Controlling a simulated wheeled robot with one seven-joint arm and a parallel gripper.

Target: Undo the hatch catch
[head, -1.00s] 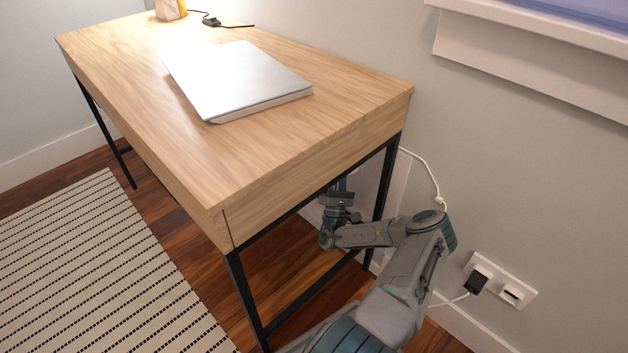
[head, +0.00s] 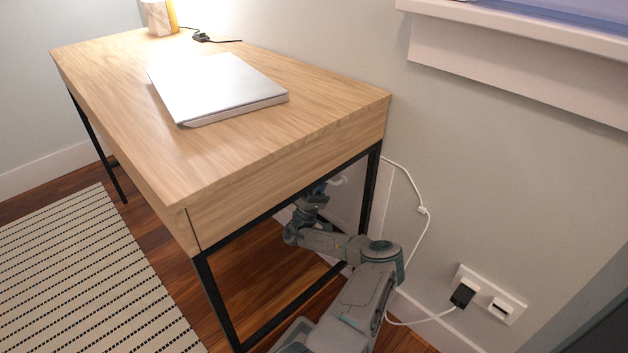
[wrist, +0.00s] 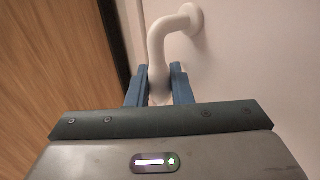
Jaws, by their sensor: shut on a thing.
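The hatch catch is a white bent lever (wrist: 162,38) on a round mount, seen at the top of the wrist view. My gripper (wrist: 159,82) has its blue fingers on either side of the lever's free end and is shut on it. The hatch panel (wrist: 245,60) is a pale flat surface behind the lever. In the head view, my gripper (head: 318,188) is under the desk, partly hidden by the desk's edge. A small pale piece of the catch (head: 338,181) shows beside it. I see no clear gap around the hatch.
The wooden desk (head: 240,155) stands over my gripper, and its black legs (head: 368,200) stand close to my arm. A closed laptop (head: 215,88) lies on top. A white cable (head: 424,215) and an outlet with a plug (head: 462,292) are on the right wall.

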